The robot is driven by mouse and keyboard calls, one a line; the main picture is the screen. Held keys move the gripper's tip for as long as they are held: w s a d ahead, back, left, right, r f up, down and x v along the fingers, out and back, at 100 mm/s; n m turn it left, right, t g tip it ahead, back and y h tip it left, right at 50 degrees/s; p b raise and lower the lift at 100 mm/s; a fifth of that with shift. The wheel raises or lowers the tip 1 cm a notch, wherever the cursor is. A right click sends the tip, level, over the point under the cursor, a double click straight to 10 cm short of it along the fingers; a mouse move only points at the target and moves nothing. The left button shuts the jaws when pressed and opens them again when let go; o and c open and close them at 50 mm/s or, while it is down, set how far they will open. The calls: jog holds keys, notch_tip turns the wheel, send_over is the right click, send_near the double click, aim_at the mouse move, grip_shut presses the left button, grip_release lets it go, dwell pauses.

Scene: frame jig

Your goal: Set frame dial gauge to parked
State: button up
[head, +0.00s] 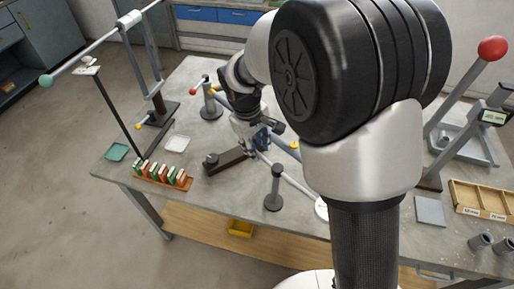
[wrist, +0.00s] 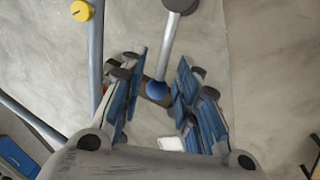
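My gripper (head: 262,140) is low over the table in the head view, partly hidden by my own arm. In the wrist view my gripper (wrist: 160,78) is open, with blue-padded fingers on both sides. A blue ball (wrist: 156,91) at the end of a light grey rod (wrist: 168,48) is between the fingers, with visible gaps on both sides. The rod runs up to a dark, round-ended part at the top edge. In the head view a pale rod (head: 290,180) runs from near my gripper toward a white disc (head: 322,208), probably the dial gauge. My arm partly covers the disc, and its reading is unclear.
A dark block (head: 228,161) and a short dark post (head: 274,190) stand near my gripper. A grey bar (wrist: 95,60) with a yellow knob (wrist: 81,11) runs along the left. An orange rack (head: 163,178) and a tall lever stand (head: 155,85) are at the left. A wooden tray (head: 480,199) is at the right.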

notch_tip(320, 180, up, 10)
jog(key=s+a, duration=0.1)
jog(key=shift+a+r, duration=0.15)
jog(key=shift+a, duration=0.05)
jog(key=shift+s, duration=0.1)
jog(key=s+d+r+m+t+y, duration=0.1)
jog(key=s+d+r+m, duration=0.1)
jog(key=s+d+r, duration=0.3)
jog(key=s+d+r+m+t, duration=0.1)
jog(key=s+d+m, duration=0.15)
jog(key=s, duration=0.45)
jog(key=s+d+f+m, duration=0.1)
jog(key=s+d, duration=0.1)
jog(key=s, duration=0.4)
jog(key=s+d+f+m+t, duration=0.1)
jog(key=s+d+m, duration=0.1)
jog(key=s, duration=0.4)
jog(key=shift+s+f+y+b, duration=0.2)
jog(key=shift+f+y+b, duration=0.05)
jog(key=shift+y+b, duration=0.1)
jog(key=shift+o, duration=0.2)
jog(key=shift+d, duration=0.1)
dwell(0.3)
